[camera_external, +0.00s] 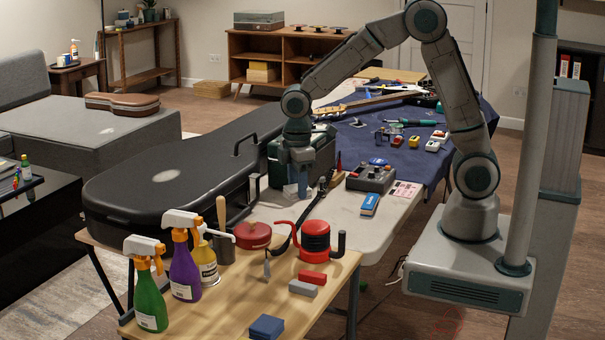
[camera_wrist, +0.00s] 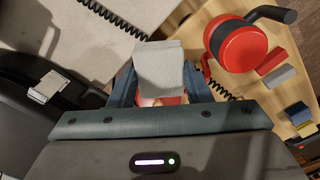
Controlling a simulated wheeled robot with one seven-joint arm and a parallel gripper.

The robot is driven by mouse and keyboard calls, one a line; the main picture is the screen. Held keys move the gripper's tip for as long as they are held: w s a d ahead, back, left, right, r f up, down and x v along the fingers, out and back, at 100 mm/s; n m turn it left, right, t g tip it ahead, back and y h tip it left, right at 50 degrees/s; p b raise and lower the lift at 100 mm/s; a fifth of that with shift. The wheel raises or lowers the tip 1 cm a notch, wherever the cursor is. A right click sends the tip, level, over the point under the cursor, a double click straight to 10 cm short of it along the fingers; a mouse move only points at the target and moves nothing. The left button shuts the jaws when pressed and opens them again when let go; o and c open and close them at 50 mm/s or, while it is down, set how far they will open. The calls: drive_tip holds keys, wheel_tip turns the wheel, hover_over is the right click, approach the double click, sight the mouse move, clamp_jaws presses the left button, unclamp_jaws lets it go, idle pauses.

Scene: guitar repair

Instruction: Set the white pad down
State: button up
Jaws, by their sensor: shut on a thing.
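My gripper (camera_wrist: 160,88) is shut on a pale grey-white pad (camera_wrist: 160,65), which sits between its two fingers in the wrist view. A little red and white shows at the pad's lower end, near the palm. In the external view my gripper (camera_external: 296,190) points down over the pale table (camera_external: 375,229), between the black guitar case (camera_external: 160,190) and the grey pedal box (camera_external: 371,178). The pad is hard to make out there. I cannot tell whether it touches anything below.
A wooden bench (camera_external: 232,312) in front holds spray bottles (camera_external: 184,262), a red round tin (camera_external: 252,236), a red pot-like tool (camera_external: 316,238) and small red, grey and blue blocks. A coiled black cable (camera_wrist: 112,18) lies near the gripper. Pale table is bare right of the red tool.

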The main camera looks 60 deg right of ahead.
drive_tip(key=s+d+m+b, duration=0.1)
drive_tip(key=s+d+m, duration=0.15)
drive_tip(key=d, duration=0.55)
drive_tip(key=s+d+f+m+b, duration=0.15)
drive_tip(key=d+m, duration=0.25)
drive_tip(key=d, duration=0.5)
drive_tip(key=s+d+m+b, duration=0.1)
drive_tip(key=d+m+b, duration=0.15)
drive_tip(key=d, duration=0.55)
hover_over(318, 216)
drive_tip(key=shift+m, duration=0.4)
wheel_tip(318, 216, down, 7)
drive_tip(key=shift+d+r+p, duration=0.1)
drive_tip(key=shift+r+p, duration=0.1)
drive_tip(key=shift+p, duration=0.25)
drive_tip(key=shift+f, duration=2)
drive_tip(key=shift+f, duration=0.1)
drive_tip(key=o, duration=0.5)
drive_tip(key=shift+f, duration=0.1)
drive_tip(key=o, duration=0.5)
drive_tip(key=shift+c, duration=0.2)
